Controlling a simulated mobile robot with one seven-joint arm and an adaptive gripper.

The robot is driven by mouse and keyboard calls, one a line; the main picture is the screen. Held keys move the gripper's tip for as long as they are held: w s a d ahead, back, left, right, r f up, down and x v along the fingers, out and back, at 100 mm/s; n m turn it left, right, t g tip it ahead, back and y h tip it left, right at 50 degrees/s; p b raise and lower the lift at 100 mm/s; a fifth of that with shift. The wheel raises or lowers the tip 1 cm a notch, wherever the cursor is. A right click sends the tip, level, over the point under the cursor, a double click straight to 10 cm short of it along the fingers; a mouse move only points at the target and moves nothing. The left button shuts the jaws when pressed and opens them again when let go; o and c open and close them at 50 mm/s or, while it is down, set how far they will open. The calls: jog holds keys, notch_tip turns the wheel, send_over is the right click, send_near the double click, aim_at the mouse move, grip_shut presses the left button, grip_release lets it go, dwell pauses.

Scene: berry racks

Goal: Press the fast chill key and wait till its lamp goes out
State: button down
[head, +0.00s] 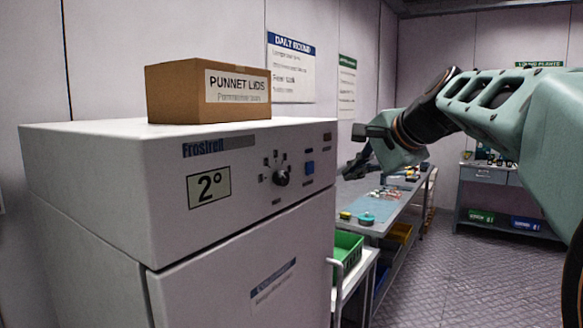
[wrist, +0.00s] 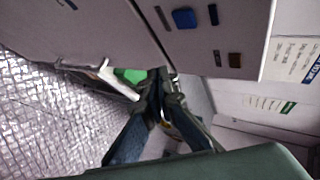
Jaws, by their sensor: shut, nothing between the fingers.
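The white chiller cabinet (head: 95,165) stands at the left in the head view, its display reading 2°. Its front panel carries a dark knob (head: 282,178) and a square blue key (head: 309,168), with small dark marks around them. The labels are too small to read, so I cannot tell for sure which is the fast chill key. The blue key also shows at the top of the wrist view (wrist: 184,18). A small dark red-brown piece (head: 327,137) sits at the panel's upper right; no lit lamp is clear. My gripper (head: 350,172) is shut and empty, right of the panel and apart from the key.
A cardboard box labelled punnet lids (head: 175,92) stands on the cabinet. A workbench (head: 385,212) with small items is behind my gripper, with a green crate (head: 347,246) near the cabinet's right side. The floor (head: 440,265) at right is clear.

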aim_at(314, 173)
jog(key=w+a+p, duration=0.1)
jog(key=w+a, duration=0.2)
jog(key=a, duration=0.2)
jog(key=shift+w+p, duration=0.35)
jog(key=shift+a, duration=0.15)
dwell(1.1)
jog(key=shift+w+a, duration=0.2)
jog(key=shift+w, duration=0.05)
jog(key=shift+w+a+p, duration=0.25)
jog(key=shift+a+p, duration=0.15)
jog(key=shift+a, duration=0.05)
dwell(0.8)
jog(key=shift+d, duration=0.1)
jog(key=shift+s+d+b, duration=0.3)
jog(key=shift+s+d, duration=0.2)
jog(key=shift+d, duration=0.15)
jog(key=shift+s+d+b, duration=0.4)
jog(key=shift+s+d, duration=0.35)
jog(key=shift+d, duration=0.3)
jog(key=shift+s+d+b, duration=0.35)
jog(key=shift+s+d, duration=0.4)
jog(key=shift+d, duration=0.25)
jog(key=shift+f, duration=0.1)
